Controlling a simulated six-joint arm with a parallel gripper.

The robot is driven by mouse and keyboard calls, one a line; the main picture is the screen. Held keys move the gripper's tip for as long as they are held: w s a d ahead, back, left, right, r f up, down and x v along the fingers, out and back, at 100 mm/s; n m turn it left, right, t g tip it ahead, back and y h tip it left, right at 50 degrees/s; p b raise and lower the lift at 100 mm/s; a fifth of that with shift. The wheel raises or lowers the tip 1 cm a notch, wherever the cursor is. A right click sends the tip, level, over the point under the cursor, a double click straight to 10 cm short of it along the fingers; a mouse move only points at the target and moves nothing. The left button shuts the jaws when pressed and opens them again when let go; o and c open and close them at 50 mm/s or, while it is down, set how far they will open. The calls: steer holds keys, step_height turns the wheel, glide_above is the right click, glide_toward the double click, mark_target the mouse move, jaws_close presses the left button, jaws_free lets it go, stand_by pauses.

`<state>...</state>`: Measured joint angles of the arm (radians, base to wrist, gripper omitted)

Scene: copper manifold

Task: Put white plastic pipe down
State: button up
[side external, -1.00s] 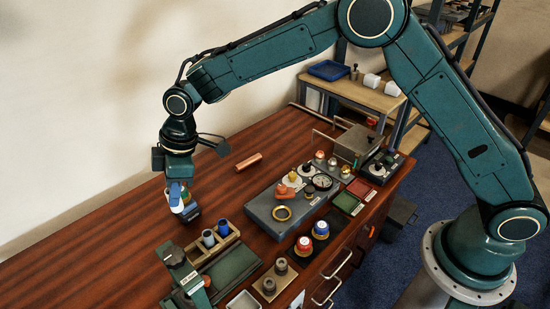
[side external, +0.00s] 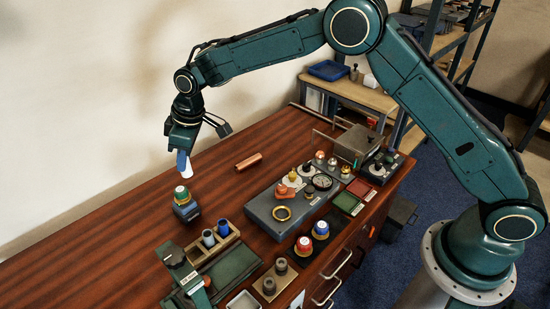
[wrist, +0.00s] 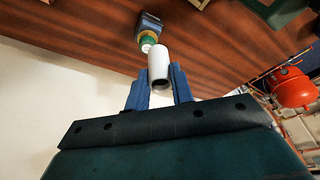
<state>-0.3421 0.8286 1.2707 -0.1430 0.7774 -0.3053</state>
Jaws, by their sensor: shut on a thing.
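The white plastic pipe (side external: 188,170) is held between the blue fingers of my gripper (side external: 184,163), which is shut on it above the far-left part of the table. In the wrist view the pipe (wrist: 158,62) points away from my gripper (wrist: 158,85), with a dark open end near the fingers. Below the pipe, a dark block with a green, white-topped piece (side external: 183,196) stands on the table; it also shows in the wrist view (wrist: 149,34). The pipe is apart from that block.
A wooden holder with blue and grey cylinders (side external: 214,240) stands in front of the block. A copper pipe (side external: 248,161) lies on the wooden table (side external: 120,245). A grey fixture tray (side external: 270,220) with several fittings is to the right. The left table area is clear.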

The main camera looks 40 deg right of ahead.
steer(key=w+d+m+t+h, duration=0.1)
steer(key=w+d+m, duration=0.35)
steer(key=d, duration=0.35)
steer(key=w+d+m+h, duration=0.1)
steer(key=w+d+m, duration=0.35)
steer(key=d, duration=0.35)
steer(key=shift+w+a+f, duration=0.1)
steer(key=shift+w+f, duration=0.05)
steer(key=shift+f, duration=4.85)
steer(key=shift+w+f, duration=0.1)
steer(key=shift+f, duration=4.85)
steer(key=shift+f, duration=0.15)
steer(key=o, duration=1)
steer(key=shift+c, duration=0.2)
steer(key=shift+r, duration=0.2)
steer(key=v, duration=1.2)
